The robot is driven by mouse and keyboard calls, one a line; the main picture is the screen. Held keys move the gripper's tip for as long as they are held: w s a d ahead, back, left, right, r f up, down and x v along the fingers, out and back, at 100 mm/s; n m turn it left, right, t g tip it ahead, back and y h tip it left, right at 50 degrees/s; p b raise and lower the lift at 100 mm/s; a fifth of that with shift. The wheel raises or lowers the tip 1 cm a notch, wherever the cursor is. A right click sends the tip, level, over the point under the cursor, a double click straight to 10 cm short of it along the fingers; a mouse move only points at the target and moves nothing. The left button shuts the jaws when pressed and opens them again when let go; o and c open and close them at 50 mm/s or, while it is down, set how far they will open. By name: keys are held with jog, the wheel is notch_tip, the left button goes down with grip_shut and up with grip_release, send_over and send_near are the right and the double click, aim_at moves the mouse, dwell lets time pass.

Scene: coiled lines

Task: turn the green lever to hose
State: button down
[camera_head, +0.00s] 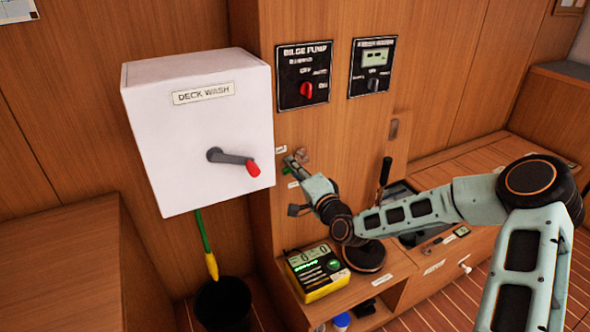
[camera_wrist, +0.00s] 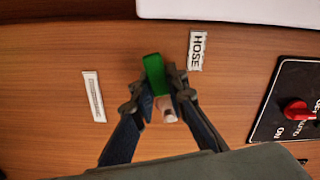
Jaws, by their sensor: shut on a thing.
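The green lever (camera_wrist: 153,70) shows in the wrist view, on a pale metal pivot (camera_wrist: 168,110) against the wooden panel. Its green end points up in that view, with the HOSE label (camera_wrist: 197,50) close by on its right. A second white label (camera_wrist: 94,96), too small to read, is farther off on its left. My gripper (camera_wrist: 158,92) is shut on the lever, one finger on each side, hiding its lower part. In the head view my gripper (camera_head: 291,163) is at the panel just right of the white box, and it largely hides the lever.
The white DECK WASH box (camera_head: 200,130) with a red-tipped grey handle (camera_head: 235,160) juts out left of my gripper. The bilge pump panel (camera_head: 304,75) is above. A yellow meter (camera_head: 316,270) stands on the ledge below. A black bucket (camera_head: 222,303) is at lower left.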

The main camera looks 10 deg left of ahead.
jog(key=shift+s+a+r+m, duration=0.1)
jog(key=shift+r+m, duration=0.2)
jog(key=shift+m, duration=0.5)
jog(key=shift+r+m, duration=0.25)
jog(key=shift+m, duration=0.55)
jog(key=c, duration=1.9)
grip_release()
jog(key=v, duration=1.2)
